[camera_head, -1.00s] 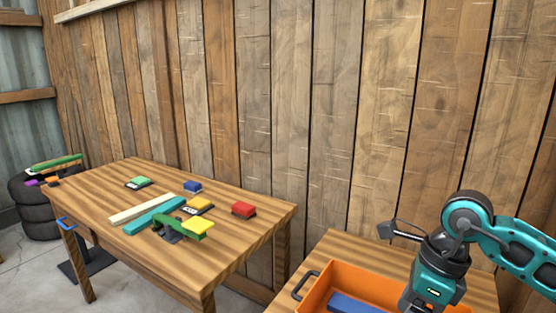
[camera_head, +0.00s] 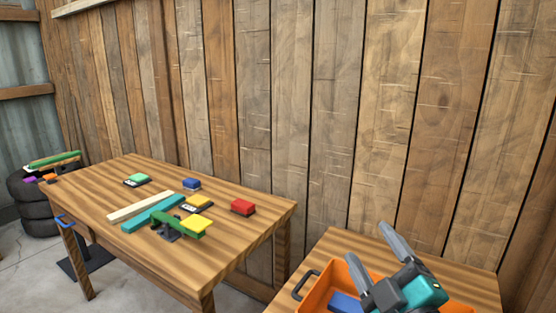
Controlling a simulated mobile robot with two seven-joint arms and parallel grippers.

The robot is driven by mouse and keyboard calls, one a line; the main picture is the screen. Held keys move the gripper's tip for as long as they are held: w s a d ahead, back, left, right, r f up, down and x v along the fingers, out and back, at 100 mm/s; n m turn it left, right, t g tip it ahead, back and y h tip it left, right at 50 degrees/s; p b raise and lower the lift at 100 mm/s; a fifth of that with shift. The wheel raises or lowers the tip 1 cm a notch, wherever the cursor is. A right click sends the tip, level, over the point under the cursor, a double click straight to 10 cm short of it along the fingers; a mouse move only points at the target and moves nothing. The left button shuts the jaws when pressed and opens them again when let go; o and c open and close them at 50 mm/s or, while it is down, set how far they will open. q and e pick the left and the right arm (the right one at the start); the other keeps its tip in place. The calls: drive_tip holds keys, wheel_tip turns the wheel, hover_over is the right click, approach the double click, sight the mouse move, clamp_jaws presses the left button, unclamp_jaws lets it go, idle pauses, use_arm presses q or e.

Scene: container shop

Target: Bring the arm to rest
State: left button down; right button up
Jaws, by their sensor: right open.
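My right gripper (camera_head: 378,258) is over the orange crate (camera_head: 313,295) at the lower right. Its two grey fingers are spread apart and point up and to the left, with nothing between them. Its teal body hides part of the crate. A blue block (camera_head: 345,302) shows inside the crate, partly cut off by the frame's lower edge. My left gripper is not in view.
The crate, with a dark handle (camera_head: 304,284), stands on a wooden table (camera_head: 335,245) against the plank wall. Another table (camera_head: 230,250) on the left holds a red block (camera_head: 243,207), a teal bar (camera_head: 153,213) and other coloured pieces. A floor gap separates the tables.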

drive_tip(key=s+d+f+m+g+h, duration=0.35)
drive_tip(key=d+f+m+h, duration=0.2)
drive_tip(key=f, duration=0.35)
drive_tip(key=s+f+m+g+y, duration=0.1)
drive_tip(key=s+f+m+g, duration=0.5)
drive_tip(key=s+f+g, duration=1.05)
drive_tip(key=w+a+f+t+y+b, duration=0.2)
drive_tip(key=w+f+t, duration=0.3)
drive_tip(key=f+t, duration=0.5)
drive_tip(key=shift+w+a+f+t+b, duration=0.15)
drive_tip(key=shift+a+t+b, duration=0.15)
drive_tip(key=shift+t, duration=0.2)
